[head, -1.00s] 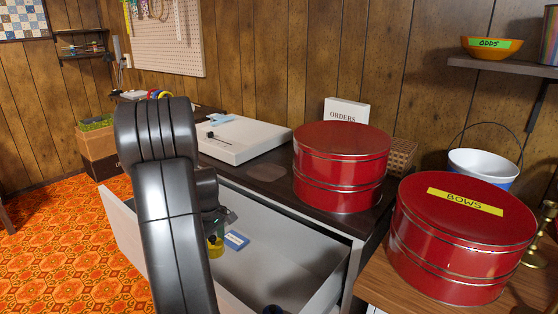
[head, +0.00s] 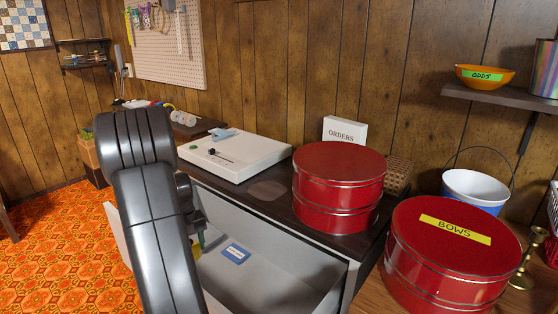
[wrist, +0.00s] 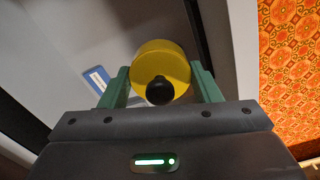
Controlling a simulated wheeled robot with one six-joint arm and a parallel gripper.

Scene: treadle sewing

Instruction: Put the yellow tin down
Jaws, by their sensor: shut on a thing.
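The yellow tin (wrist: 160,66) is round with a black knob on top. In the wrist view my gripper (wrist: 160,88) is shut on it, with a green finger on each side. The tin is over or in the open white drawer (head: 270,281); I cannot tell whether its base touches the drawer floor. In the head view my arm hides most of the gripper, and only a sliver of the yellow tin (head: 202,240) shows beside it.
A blue and white box (head: 235,254) lies in the drawer, and shows in the wrist view (wrist: 97,82). A red tin labelled BOWS (head: 452,254) is at right. The drawer's right part is clear.

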